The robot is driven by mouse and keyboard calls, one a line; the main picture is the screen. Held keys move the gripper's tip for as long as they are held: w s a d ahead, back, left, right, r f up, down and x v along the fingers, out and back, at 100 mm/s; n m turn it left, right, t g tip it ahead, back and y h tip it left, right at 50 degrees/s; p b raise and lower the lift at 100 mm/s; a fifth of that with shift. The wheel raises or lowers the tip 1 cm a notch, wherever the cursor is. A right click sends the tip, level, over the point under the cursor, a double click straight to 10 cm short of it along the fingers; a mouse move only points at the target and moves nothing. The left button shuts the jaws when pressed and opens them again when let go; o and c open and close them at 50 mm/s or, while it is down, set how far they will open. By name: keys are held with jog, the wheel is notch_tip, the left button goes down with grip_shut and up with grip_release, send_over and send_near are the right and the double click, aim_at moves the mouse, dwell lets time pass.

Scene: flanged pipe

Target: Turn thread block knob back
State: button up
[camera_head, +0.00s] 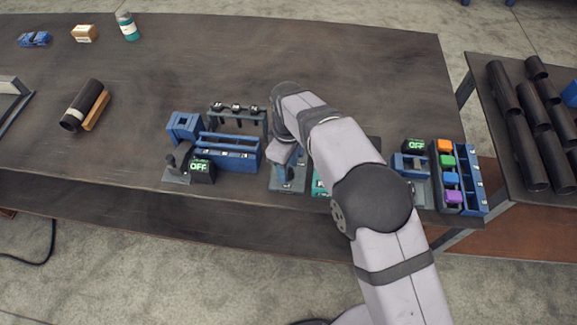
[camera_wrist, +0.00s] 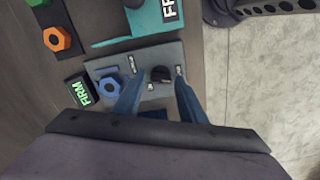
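In the wrist view, a grey block (camera_wrist: 118,70) carries a blue hex nut (camera_wrist: 109,86) and a small black knob (camera_wrist: 161,74) with small white labels around it. My gripper (camera_wrist: 158,82) has two blue fingers, spread apart, one on each side of the knob. Whether they touch it is unclear. In the head view, my gripper (camera_head: 284,158) is over the block (camera_head: 287,183) near the table's front edge. My arm hides part of that area, and the knob cannot be made out there.
A blue rack with an "OFF" display (camera_head: 201,166) stands left of my gripper. Another "OFF" display (camera_head: 414,146) and a blue tray of coloured blocks (camera_head: 471,190) stand right. A teal part (camera_wrist: 150,22) lies close beside the block. The table's middle back is clear.

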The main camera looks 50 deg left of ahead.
jog(key=shift+o, duration=0.3)
jog(key=shift+f, duration=0.1)
jog(key=shift+r+b, duration=1.15)
jog(key=shift+r, duration=2.55)
